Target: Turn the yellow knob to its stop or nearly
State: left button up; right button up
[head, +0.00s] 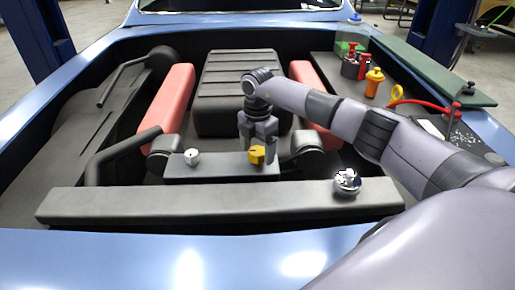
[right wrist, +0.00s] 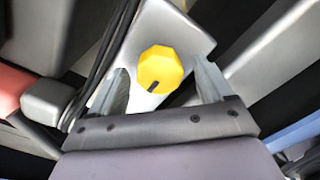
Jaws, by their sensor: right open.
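The yellow knob (head: 256,155) sits on a dark grey block in the middle of the engine bay. In the right wrist view the yellow knob (right wrist: 160,69) is faceted, with a dark mark toward its lower side. My right gripper (head: 258,150) reaches in from the right and points down at the knob. In the right wrist view its two fingers (right wrist: 163,88) are open, one on each side of the knob, with gaps visible. Whether the fingertips reach down to the knob's height I cannot tell. My left gripper is not in view.
A white knob (head: 192,157) stands on the same block, left of the yellow one. A silver cap (head: 347,182) is on the front beam (head: 215,205). Red covers (head: 167,105) flank the ribbed engine cover (head: 240,80).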

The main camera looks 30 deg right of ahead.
jog(key=shift+f, duration=0.35)
jog(key=c, duration=1)
jog(key=shift+c, duration=0.2)
